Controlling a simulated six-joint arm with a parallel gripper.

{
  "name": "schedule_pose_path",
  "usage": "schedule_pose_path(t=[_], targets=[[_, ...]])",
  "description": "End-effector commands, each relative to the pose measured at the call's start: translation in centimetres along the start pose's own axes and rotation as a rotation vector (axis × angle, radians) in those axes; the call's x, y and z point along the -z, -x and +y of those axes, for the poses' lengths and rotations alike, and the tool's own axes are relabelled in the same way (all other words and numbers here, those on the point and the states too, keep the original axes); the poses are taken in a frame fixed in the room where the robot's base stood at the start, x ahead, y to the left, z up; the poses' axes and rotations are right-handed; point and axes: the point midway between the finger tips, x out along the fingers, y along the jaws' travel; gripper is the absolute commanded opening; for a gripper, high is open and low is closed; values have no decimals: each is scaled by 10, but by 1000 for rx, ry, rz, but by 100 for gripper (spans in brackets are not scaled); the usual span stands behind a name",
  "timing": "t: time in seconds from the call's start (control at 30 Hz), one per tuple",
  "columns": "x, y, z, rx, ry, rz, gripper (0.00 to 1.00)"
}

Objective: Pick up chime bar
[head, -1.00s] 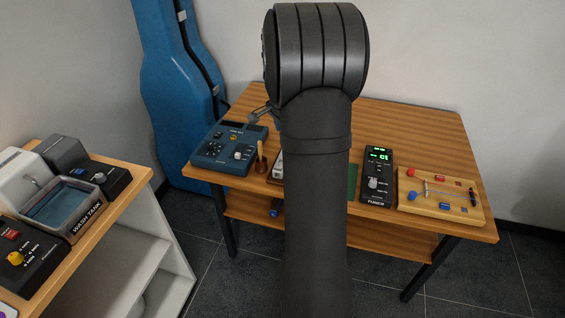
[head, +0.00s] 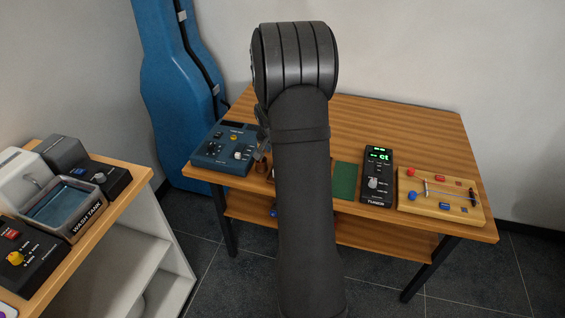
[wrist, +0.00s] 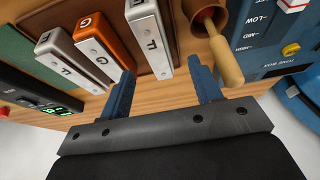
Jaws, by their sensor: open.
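Several chime bars show in the wrist view: a silver one (wrist: 68,62) at left, an orange one (wrist: 100,52) in the middle, and a silver one (wrist: 150,40) at right. They lie side by side on a dark brown rack (wrist: 172,12). My gripper (wrist: 164,76) is open and empty, with a blue finger on each side of the right silver bar's near end. I cannot tell how high the fingers are above it.
A wooden cup (wrist: 205,17) with a mallet (wrist: 222,52) stands close by the right finger. The blue tone box (head: 226,148) is left of my arm. A green mat (head: 345,180), tuner (head: 378,178) and wooden board (head: 440,197) are right. The table's back (head: 400,115) is clear.

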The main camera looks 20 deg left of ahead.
Motion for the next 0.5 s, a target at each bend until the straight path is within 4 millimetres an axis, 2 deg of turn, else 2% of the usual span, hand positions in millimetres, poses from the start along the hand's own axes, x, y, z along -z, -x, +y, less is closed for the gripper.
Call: schedule_pose_path(t=[0.1,0.27,0.5], targets=[[0,-12,0,-1,-1,-1,58],[0,-20,1,-1,-1,0,58],[-1,-54,5,-1,0,-1,58]])
